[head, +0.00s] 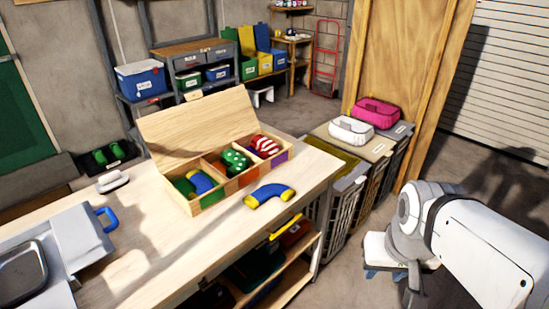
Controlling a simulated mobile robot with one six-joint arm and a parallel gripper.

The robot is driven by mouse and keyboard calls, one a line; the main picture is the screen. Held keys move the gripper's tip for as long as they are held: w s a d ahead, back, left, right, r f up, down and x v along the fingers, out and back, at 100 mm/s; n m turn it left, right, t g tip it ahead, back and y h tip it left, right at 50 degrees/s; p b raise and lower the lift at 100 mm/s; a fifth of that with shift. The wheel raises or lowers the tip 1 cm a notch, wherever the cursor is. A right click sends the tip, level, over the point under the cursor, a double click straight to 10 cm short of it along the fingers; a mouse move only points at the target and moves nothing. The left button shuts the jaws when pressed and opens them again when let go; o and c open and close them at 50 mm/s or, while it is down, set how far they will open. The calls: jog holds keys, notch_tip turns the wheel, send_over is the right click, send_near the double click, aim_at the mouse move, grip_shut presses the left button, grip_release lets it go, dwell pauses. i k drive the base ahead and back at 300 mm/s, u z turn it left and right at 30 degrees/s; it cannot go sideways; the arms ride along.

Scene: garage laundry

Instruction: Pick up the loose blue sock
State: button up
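The loose blue sock (266,196), with yellow ends, lies bent on the wooden workbench (135,236), in front of the open wooden sock box (181,202) and near the bench's right front edge. The box's left compartment holds a blue and yellow sock (201,182) and something green. The middle one holds a green sock with white dots (236,161), the right one a red and white striped sock (265,145). My white arm is at the lower right, well apart from the sock. My gripper (412,288) seems to hang below the wrist, too unclear to tell its opening.
Laundry bins (340,213) stand right of the bench, with a white basket (351,130) and a pink basket (377,111) on top. A yellow handle (285,227) sticks out at the bench front. A wooden panel (405,75) rises behind the bins. Bench left of the sock is clear.

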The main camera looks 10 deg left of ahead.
aim_at(253, 200)
jog(key=u, duration=0.05)
jog(key=i, duration=1)
jog(key=u, duration=0.05)
